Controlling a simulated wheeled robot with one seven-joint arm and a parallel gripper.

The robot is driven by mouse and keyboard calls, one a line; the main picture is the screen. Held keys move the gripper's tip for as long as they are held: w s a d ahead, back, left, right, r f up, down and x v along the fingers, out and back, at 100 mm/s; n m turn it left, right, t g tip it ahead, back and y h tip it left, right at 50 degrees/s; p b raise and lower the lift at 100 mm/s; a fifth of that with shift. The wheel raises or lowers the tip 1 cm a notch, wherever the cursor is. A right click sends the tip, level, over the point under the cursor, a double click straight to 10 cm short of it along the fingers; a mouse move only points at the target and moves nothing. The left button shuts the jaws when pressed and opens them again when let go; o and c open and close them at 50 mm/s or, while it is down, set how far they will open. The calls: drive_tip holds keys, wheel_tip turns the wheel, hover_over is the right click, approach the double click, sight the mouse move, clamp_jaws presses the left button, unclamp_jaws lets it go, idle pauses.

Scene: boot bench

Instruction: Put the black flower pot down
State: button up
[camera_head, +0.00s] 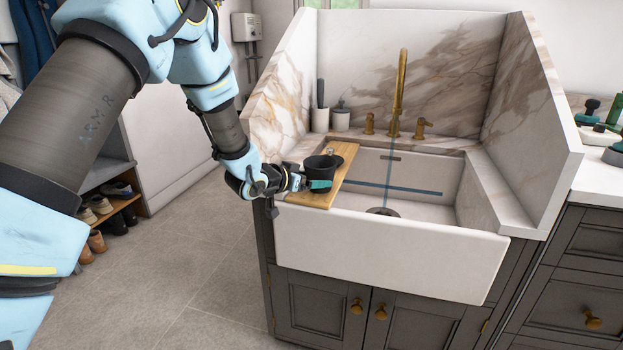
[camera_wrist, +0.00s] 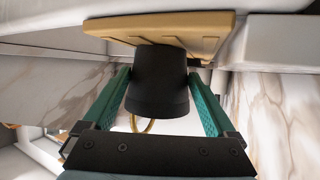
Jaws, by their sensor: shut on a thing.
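The black flower pot (camera_head: 317,166) is upright between the teal fingers of my gripper (camera_head: 320,184), over the wooden board (camera_head: 344,156) that lies across the left part of the sink. In the wrist view, which looks upside down, the pot (camera_wrist: 158,80) sits between both fingers, and my gripper (camera_wrist: 160,88) is shut on it. The pot's base is at the board's face (camera_wrist: 205,36); I cannot tell whether it touches or hovers just above. My fingers partly hide the pot's lower side in the head view.
The white sink basin (camera_head: 423,180) opens right of the board, with a brass faucet (camera_head: 399,95) behind. A grey-lidded jar (camera_head: 341,118) and a cup holding a dark handle (camera_head: 320,118) stand on the back left ledge. A marble side panel (camera_head: 275,85) rises at left.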

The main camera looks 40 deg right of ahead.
drive_tip(key=o, duration=1)
drive_tip(key=shift+f, duration=0.1)
